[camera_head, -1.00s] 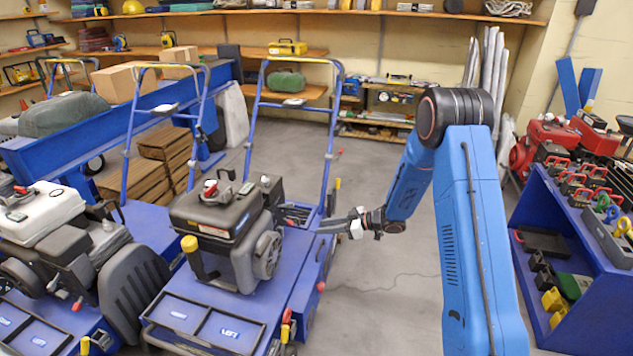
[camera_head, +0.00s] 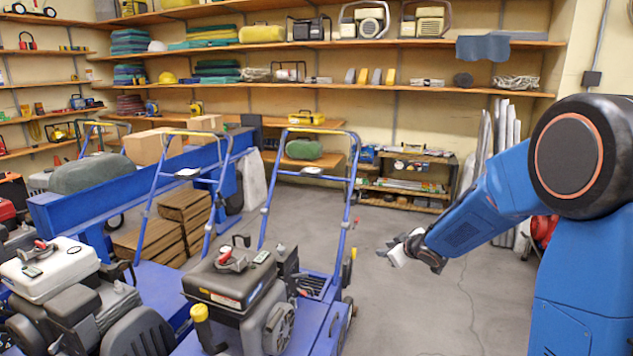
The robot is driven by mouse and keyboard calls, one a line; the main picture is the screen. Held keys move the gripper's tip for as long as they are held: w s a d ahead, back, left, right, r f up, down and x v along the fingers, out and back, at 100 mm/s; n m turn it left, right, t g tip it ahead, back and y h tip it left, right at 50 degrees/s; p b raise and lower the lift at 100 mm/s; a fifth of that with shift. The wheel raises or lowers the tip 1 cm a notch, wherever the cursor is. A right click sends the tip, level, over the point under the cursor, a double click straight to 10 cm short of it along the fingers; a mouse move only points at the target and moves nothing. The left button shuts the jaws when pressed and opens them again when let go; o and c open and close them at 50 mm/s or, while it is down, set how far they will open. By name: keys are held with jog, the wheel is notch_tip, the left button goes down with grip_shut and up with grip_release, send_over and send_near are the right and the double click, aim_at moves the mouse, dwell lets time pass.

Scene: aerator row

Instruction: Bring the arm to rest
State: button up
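My gripper (camera_head: 392,249) is at the end of my blue arm, right of the middle of the head view. It hangs in the air over the grey floor, to the right of the nearest aerator (camera_head: 232,285). It is apart from the aerator's blue handle (camera_head: 347,215). I see nothing held in it. The fingers are small and seen at an angle, so their opening is unclear. A second aerator (camera_head: 60,275) with a white-topped engine stands at the lower left.
Open grey floor (camera_head: 410,310) lies below my gripper. A blue beam-like machine (camera_head: 80,205) stands behind the aerators, with cardboard boxes (camera_head: 150,147) by it. Loaded wooden shelves (camera_head: 350,88) line the back wall. A low rack (camera_head: 405,205) stands under them.

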jog(key=s+d+r+m+g+h, duration=0.1)
jog(key=s+d+r+m+h, duration=0.3)
jog(key=s, duration=0.7)
jog(key=s+d+r+m+g+h, duration=0.1)
jog(key=s+d+r+m, duration=0.1)
jog(key=s+d+r, duration=0.6)
jog(key=s+a+f+m+g, duration=0.1)
jog(key=s+a+f+g, duration=0.1)
jog(key=s, duration=1.3)
jog(key=s+a+f+m+g+y, duration=0.1)
jog(key=s+a, duration=0.3)
jog(key=s, duration=1)
jog(key=shift+s+f+m+g, duration=0.3)
jog(key=shift+s+f+g, duration=0.1)
jog(key=shift+f, duration=0.1)
jog(key=shift+o, duration=0.3)
jog(key=shift+w+a, duration=0.1)
